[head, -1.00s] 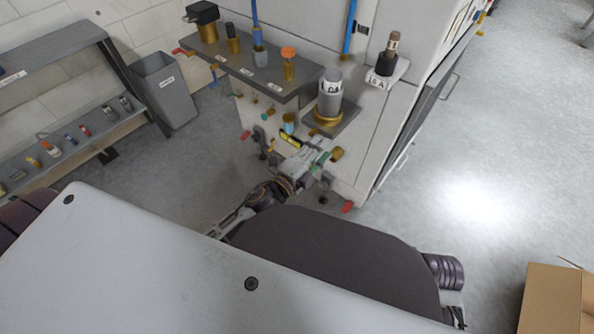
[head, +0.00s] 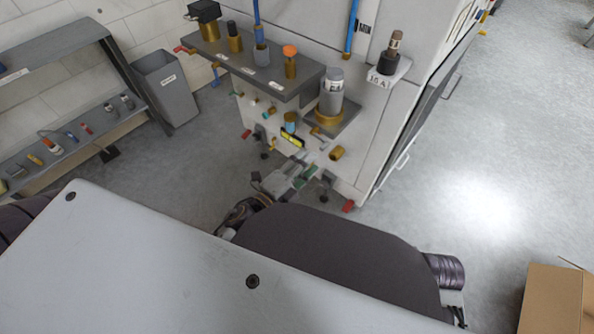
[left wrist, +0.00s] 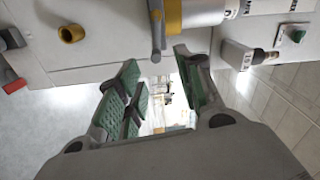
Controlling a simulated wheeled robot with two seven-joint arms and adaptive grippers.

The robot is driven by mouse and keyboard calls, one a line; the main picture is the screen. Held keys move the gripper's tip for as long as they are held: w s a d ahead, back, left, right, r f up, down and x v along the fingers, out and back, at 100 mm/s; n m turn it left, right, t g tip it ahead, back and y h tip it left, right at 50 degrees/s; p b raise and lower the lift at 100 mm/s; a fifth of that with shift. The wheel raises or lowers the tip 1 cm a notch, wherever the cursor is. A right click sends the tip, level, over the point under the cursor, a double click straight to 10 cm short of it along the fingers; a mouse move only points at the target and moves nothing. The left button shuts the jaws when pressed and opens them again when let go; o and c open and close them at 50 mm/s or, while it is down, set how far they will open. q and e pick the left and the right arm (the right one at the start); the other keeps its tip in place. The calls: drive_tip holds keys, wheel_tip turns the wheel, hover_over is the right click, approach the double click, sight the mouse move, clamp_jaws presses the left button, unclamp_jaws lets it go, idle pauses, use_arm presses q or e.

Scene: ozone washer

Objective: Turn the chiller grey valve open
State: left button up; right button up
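The chiller's white front panel (head: 352,172) carries several small valves and fittings, including a brass one (head: 337,153) and a black-and-yellow part (head: 292,137). I cannot tell surely which is the grey valve; a thin grey lever (left wrist: 156,30) beside a yellow ring in the left wrist view may be its handle. My left gripper (head: 294,171) is just in front of and below these fittings. In the left wrist view its green-padded fingers (left wrist: 158,82) are apart, with nothing between them; the lever is beyond the fingertips. My right gripper is not clearly seen.
Red-handled parts (head: 348,206) and casters are low on the machine. A grey bin (head: 168,95) and a rack (head: 60,40) stand left. A cardboard box (head: 552,300) is at lower right. Floor between is clear.

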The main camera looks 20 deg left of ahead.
use_arm(q)
drive_tip(key=shift+v, duration=1.65)
